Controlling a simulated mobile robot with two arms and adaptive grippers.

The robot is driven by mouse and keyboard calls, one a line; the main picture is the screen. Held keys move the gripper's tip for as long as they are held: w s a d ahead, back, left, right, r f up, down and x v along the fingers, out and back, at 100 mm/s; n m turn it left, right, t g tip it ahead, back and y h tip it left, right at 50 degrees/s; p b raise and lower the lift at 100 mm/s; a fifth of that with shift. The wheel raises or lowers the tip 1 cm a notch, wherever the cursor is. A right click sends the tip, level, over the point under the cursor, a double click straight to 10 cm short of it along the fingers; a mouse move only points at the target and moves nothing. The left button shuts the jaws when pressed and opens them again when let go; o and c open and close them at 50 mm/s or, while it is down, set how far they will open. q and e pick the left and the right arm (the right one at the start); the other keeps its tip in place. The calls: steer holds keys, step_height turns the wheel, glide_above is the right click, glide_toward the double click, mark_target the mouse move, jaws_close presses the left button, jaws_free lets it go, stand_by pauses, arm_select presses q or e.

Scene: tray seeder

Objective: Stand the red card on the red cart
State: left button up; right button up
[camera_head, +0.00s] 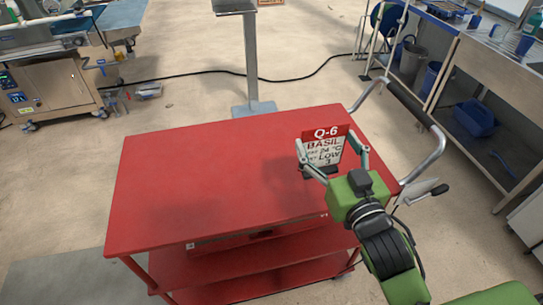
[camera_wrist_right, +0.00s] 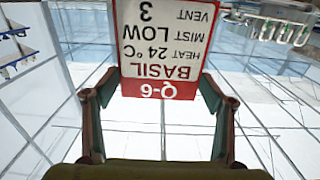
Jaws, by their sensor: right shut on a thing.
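The red card (camera_head: 325,150) is a white sign with a red band marked Q-6 and the word BASIL. It looks upright over the right part of the red cart's top (camera_head: 215,180), with a dark foot at its lower edge. I cannot tell whether the foot touches the cart. My right gripper (camera_head: 333,147) is shut on the card, one finger at each side edge. In the right wrist view the card (camera_wrist_right: 165,45) appears upside down between the fingers (camera_wrist_right: 157,92). My left gripper is not in view.
The cart top is otherwise bare, with wide room left of the card. The cart's push handle (camera_head: 425,150) rises at its right end. A grey post (camera_head: 251,60) stands behind the cart. A bench (camera_head: 505,75) is at the right and a machine (camera_head: 45,85) at the far left.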

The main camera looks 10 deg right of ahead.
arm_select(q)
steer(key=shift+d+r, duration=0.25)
arm_select(e)
steer(key=w+a+f, duration=0.5)
steer(key=w+f, duration=0.5)
steer(key=f, duration=0.2)
steer(key=shift+w, duration=0.2)
steer(key=shift+f, duration=0.1)
steer(key=o, duration=1.5)
steer(key=shift+c, duration=0.2)
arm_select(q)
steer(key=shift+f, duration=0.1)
